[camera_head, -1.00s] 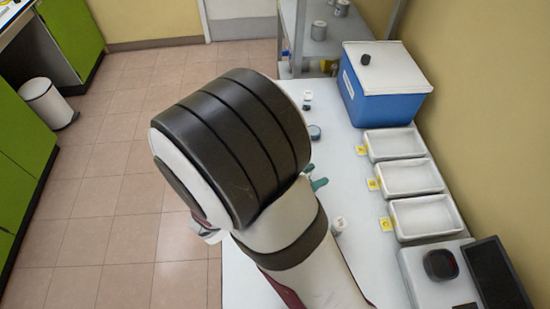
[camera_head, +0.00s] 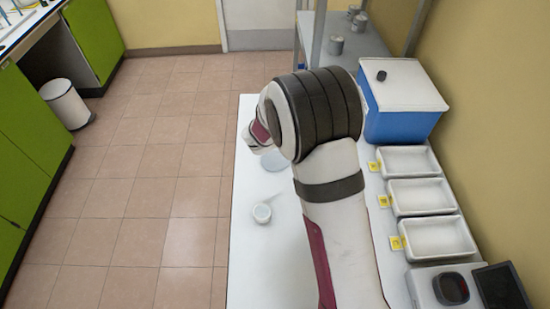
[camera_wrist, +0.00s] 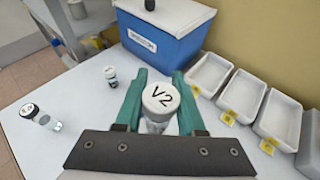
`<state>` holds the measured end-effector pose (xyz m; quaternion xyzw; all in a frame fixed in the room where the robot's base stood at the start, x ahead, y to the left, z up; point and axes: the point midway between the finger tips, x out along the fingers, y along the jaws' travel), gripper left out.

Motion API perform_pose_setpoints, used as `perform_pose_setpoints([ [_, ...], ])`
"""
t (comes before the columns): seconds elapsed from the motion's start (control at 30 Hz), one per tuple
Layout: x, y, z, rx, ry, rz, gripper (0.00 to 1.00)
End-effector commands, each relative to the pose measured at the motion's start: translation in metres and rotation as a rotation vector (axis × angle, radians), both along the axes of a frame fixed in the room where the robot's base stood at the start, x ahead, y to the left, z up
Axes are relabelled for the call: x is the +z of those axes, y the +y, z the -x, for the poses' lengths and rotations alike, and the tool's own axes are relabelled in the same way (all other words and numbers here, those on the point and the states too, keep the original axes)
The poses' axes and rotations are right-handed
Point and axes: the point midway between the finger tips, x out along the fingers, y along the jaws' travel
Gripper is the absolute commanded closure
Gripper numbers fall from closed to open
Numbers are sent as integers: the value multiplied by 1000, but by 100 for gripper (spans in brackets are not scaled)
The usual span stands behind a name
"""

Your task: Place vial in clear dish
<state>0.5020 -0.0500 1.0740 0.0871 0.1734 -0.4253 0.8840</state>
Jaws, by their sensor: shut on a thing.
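In the wrist view, my gripper (camera_wrist: 158,105) has its green fingers shut on a clear vial (camera_wrist: 156,124) with a round white cap marked "V2". The cap faces the camera, and the vial's lower part is hidden. In the head view, my arm hides the gripper and the held vial. A pale, translucent round thing (camera_head: 272,162) on the white table, partly behind my wrist, may be the clear dish. I cannot tell for sure which is the dish; neither clearly shows in the wrist view.
A blue box with a white lid (camera_head: 402,105) stands at the back right. Several white trays (camera_head: 418,192) with yellow labels line the right side.

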Motion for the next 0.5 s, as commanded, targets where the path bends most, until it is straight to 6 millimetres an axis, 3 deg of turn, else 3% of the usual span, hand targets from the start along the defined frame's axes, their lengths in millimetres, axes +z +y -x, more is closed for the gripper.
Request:
perform_pose_setpoints([
  [0.13, -27, 1, 2, 1, 8, 2, 100],
  [0.3, -46, 5, 0, 2, 5, 1, 100],
  [0.37, -53, 15, -5, 4, 5, 1, 100],
  [0.5, -80, 55, -23, 6, 4, 0, 100],
])
